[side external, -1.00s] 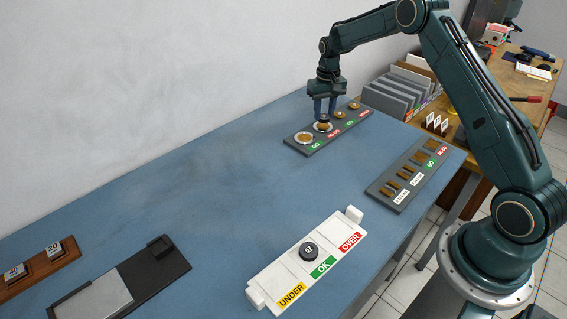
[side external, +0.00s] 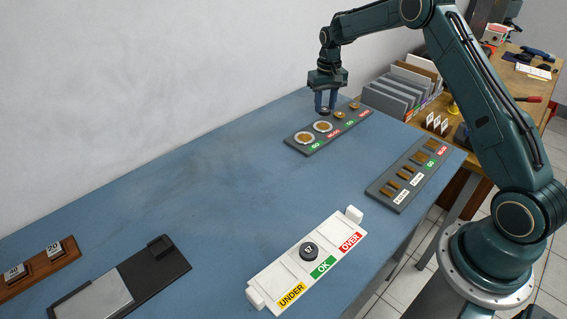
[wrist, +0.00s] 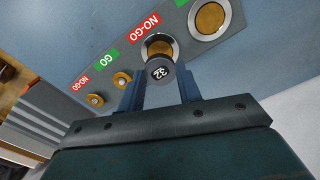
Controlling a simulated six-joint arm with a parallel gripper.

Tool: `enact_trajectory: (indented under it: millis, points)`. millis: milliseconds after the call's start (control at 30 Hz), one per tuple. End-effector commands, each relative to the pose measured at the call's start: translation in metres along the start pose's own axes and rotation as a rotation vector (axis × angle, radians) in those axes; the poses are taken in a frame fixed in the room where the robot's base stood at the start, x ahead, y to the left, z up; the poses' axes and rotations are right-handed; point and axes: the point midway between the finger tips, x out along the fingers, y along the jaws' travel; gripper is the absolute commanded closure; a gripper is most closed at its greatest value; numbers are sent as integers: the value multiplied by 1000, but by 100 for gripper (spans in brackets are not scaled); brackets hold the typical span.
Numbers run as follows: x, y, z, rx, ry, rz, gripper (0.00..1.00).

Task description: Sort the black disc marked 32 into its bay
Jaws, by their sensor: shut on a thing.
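The black disc marked 32 (wrist: 158,72) is between my fingertips in the wrist view, with its number facing the camera. My gripper (side external: 325,108) is shut on it and holds it just above the dark gauge board (side external: 298,147) at the far side of the bench. In the wrist view, the disc partly covers the NO-GO ring (wrist: 160,45). The white sorting tray (side external: 262,284) stands at the front, with bays labelled UNDER, OK and OVER. Another black disc (side external: 309,250), apparently marked 17, sits in the OK bay.
A second gauge board (side external: 385,194) with slotted gauges lies at right. A black base with a grey plate (side external: 95,299) and a wooden rack with two blocks (side external: 40,274) are at front left. Upright folders (side external: 392,95) stand beyond the bench. The bench middle is clear.

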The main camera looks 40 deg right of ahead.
Motion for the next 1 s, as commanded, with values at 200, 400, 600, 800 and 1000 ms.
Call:
enact_trajectory:
  millis: [200, 400, 600, 800, 1000]
  points:
    - [0, -8, 4, -1, 1, 0, 89]
    - [-1, -31, 21, 0, 1, 0, 89]
    - [-2, -66, 52, 3, 0, 0, 89]
    - [-3, -101, 93, 9, 0, 0, 89]
    - [-2, -128, 138, 15, -1, 0, 89]
